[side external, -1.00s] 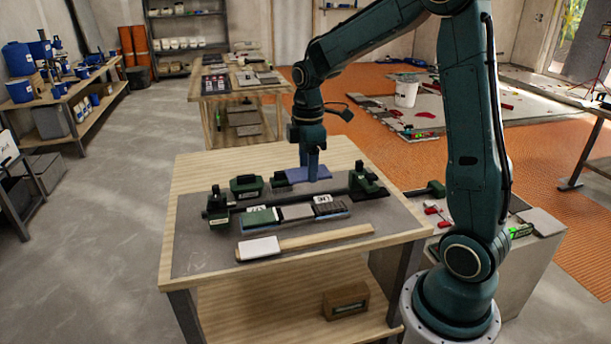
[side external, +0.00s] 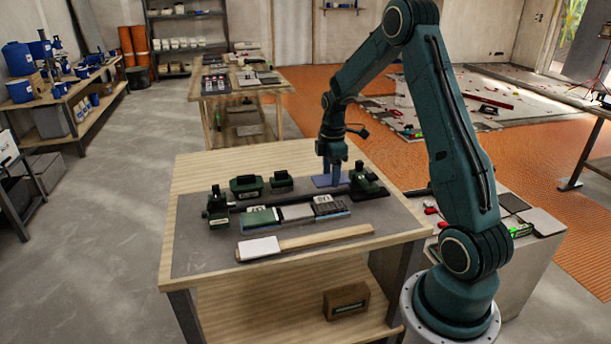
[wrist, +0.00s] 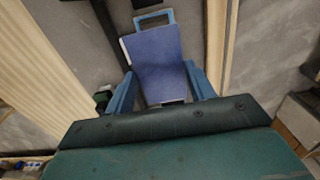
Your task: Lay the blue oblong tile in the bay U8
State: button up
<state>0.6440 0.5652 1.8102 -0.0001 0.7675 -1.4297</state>
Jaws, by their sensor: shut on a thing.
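The blue oblong tile (side external: 325,181) is held at the back right of the grey work mat, left of a dark green upright fixture. My gripper (side external: 335,180) is shut on it from above. In the wrist view the tile (wrist: 158,58) lies between the two blue fingers of my gripper (wrist: 161,80), and a blue frame (wrist: 153,17) shows just beyond its far end. In the side view, a row of tiles (side external: 295,211) with white labels lies in front of a dark rail. The labels are too small to read, so I cannot tell which bay is U8.
Dark green fixtures stand at the rail's left end (side external: 217,207) and right end (side external: 369,182). Two green blocks (side external: 246,187) (side external: 282,181) stand behind the rail. A wooden strip with a white end (side external: 259,248) lies at the front. The mat's left part is clear.

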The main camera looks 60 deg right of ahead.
aim_at(330, 206)
jog(key=shift+f, duration=0.25)
jog(key=shift+f, duration=3.65)
jog(key=shift+f, duration=0.6)
jog(key=o, duration=1.2)
jog(key=shift+c, duration=0.2)
jog(key=shift+r, duration=0.1)
jog(key=shift+r, duration=3.9)
jog(key=shift+r, duration=0.1)
